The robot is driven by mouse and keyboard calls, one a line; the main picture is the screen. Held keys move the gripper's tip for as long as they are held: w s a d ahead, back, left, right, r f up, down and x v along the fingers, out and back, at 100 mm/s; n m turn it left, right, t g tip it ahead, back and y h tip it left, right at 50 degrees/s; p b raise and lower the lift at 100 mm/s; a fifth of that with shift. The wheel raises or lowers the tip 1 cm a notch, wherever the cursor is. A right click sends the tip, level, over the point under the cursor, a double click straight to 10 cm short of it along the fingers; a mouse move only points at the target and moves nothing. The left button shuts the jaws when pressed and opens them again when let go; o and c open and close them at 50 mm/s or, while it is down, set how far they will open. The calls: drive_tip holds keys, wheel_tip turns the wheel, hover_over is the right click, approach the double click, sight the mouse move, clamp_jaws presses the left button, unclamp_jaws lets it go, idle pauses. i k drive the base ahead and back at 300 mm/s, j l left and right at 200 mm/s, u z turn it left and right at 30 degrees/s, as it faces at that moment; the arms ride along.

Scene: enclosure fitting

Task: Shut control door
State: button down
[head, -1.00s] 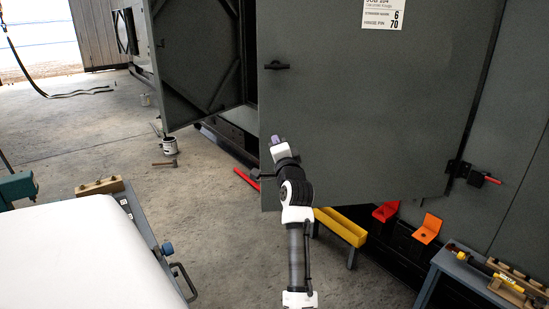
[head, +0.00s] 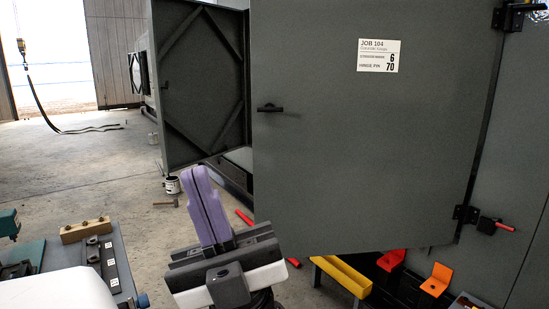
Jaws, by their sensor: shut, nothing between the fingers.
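A large dark grey door (head: 370,150) stands ajar on the right in the head view. It has a white job label (head: 378,55), a black handle (head: 269,108) near its left edge, and hinges (head: 466,214) along its right edge. A second grey door (head: 201,85) with diagonal bracing stands open to the left, its inner face showing. I cannot tell from the label which is the control door. My gripper (head: 197,172), with purple fingers pointing up, is shut and empty. It appears in front of the gap between the two doors, below and left of the handle.
A workbench corner with a wooden block (head: 86,230) is at lower left. A paint can (head: 172,185) and a hammer (head: 167,203) lie on the floor. The floor at left is mostly open.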

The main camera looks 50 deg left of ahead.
sight(372, 145)
drive_tip(key=i+l+u, duration=0.15)
drive_tip(key=i+u, duration=0.15)
drive_tip(key=i, duration=0.2)
drive_tip(key=i+l+u, duration=0.3)
drive_tip(key=i, duration=0.2)
drive_tip(key=i+u, duration=0.45)
drive_tip(key=i, duration=0.25)
drive_tip(key=l, duration=0.05)
